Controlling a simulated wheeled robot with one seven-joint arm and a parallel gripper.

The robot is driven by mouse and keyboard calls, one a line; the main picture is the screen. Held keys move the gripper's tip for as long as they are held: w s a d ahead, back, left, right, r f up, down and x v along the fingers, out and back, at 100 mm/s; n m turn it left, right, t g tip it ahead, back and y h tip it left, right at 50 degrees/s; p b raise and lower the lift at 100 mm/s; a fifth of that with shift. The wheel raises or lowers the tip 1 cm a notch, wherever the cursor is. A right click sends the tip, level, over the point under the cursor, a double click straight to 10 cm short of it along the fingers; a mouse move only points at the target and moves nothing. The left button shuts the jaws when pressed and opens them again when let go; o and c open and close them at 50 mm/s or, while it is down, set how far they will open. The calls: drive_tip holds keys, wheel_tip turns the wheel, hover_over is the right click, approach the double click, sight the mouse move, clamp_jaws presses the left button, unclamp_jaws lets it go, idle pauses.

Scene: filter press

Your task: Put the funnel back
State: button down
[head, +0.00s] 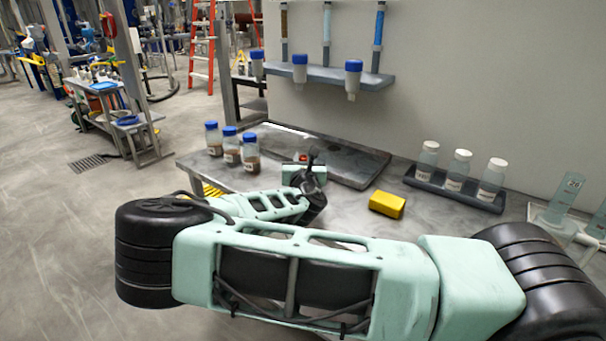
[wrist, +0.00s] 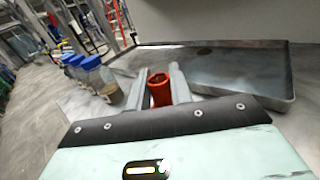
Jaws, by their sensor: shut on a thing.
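In the wrist view my gripper (wrist: 163,84) is shut on a red, round piece with a dark opening at its top, which I take to be the funnel (wrist: 160,97). It sits upright between the two grey fingers, and its lower part is hidden by my gripper's body. In the head view only a small red spot of the funnel (head: 303,157) shows beside my gripper (head: 306,162). A shallow grey metal tray (head: 361,172) lies on the bench just beyond my gripper; it also shows in the wrist view (wrist: 270,99). I cannot tell the funnel's height above the bench.
Several blue-capped bottles (head: 231,150) stand left of my gripper at the bench edge. A yellow block (head: 387,204) lies to the right. A rack of white-capped bottles (head: 455,186) stands further right. A wall shelf (head: 330,76) holds blue-capped bottles above the bench.

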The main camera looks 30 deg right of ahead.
drive_tip(key=shift+f, duration=2.15)
drive_tip(key=c, duration=1.3)
unclamp_jaws()
drive_tip(key=shift+f, duration=0.1)
drive_tip(key=shift+o, duration=0.2)
drive_tip(key=shift+s+a, duration=0.25)
drive_tip(key=shift+s, duration=0.05)
drive_tip(key=b+v, duration=0.2)
drive_tip(key=v, duration=0.9)
drive_tip(key=shift+s, duration=0.2)
